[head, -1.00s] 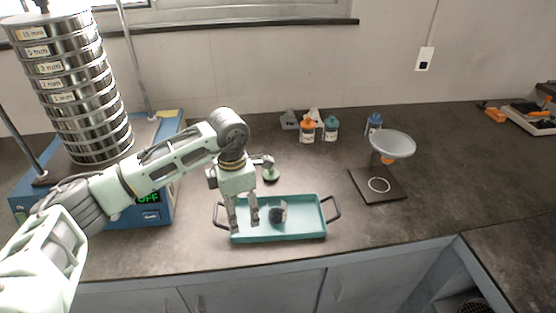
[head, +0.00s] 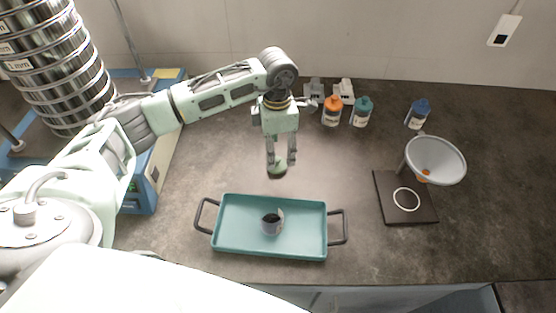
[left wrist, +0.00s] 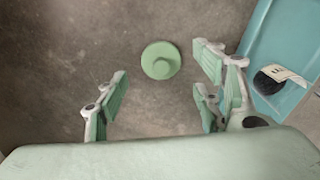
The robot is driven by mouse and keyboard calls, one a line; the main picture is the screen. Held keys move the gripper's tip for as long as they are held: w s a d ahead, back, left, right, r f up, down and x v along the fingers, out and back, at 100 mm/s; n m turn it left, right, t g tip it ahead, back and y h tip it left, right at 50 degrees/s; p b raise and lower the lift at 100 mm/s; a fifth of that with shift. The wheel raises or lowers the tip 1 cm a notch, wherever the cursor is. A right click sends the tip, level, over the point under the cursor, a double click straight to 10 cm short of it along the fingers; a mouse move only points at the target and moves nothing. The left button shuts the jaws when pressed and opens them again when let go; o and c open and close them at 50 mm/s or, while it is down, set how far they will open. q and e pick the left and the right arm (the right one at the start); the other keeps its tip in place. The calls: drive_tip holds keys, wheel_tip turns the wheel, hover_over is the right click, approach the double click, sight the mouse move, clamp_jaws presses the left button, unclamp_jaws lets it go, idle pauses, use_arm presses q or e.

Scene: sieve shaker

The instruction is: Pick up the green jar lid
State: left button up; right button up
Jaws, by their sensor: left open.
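The green jar lid (head: 278,168) lies on the dark counter behind the teal tray, partly hidden by my fingers in the head view. In the left wrist view the lid (left wrist: 161,60) is a round green disc with a raised knob, in full sight. My left gripper (head: 281,166) is open, pointing down over the lid. In the left wrist view its fingers (left wrist: 160,95) stand wide apart, and the lid shows between and beyond their tips, nearer the right finger. I cannot tell the exact height above it. My right gripper is not in view.
The teal tray (head: 230,244) with dark handles stands in front, holding a small dark jar (head: 271,223) with a pale label. Bottles with orange (head: 333,112), teal (head: 363,112) and blue (head: 418,114) caps stand behind. A funnel stand (head: 425,212) is right, the sieve shaker (head: 60,80) left.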

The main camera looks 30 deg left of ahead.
sight(276, 157)
use_arm(q)
wheel_tip(276, 157, down, 2)
drive_tip(key=shift+s+a+f+p, duration=0.1)
drive_tip(key=shift+f+p, duration=0.15)
drive_tip(key=shift+p, duration=0.4)
drive_tip(key=f, duration=0.2)
drive_tip(key=shift+w+f, duration=0.2)
drive_tip(key=shift+f, duration=0.1)
drive_tip(key=c, duration=1)
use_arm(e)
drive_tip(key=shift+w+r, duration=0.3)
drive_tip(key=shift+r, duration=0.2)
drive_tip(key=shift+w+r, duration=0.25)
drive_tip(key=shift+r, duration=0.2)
use_arm(q)
drive_tip(key=shift+r, duration=0.1)
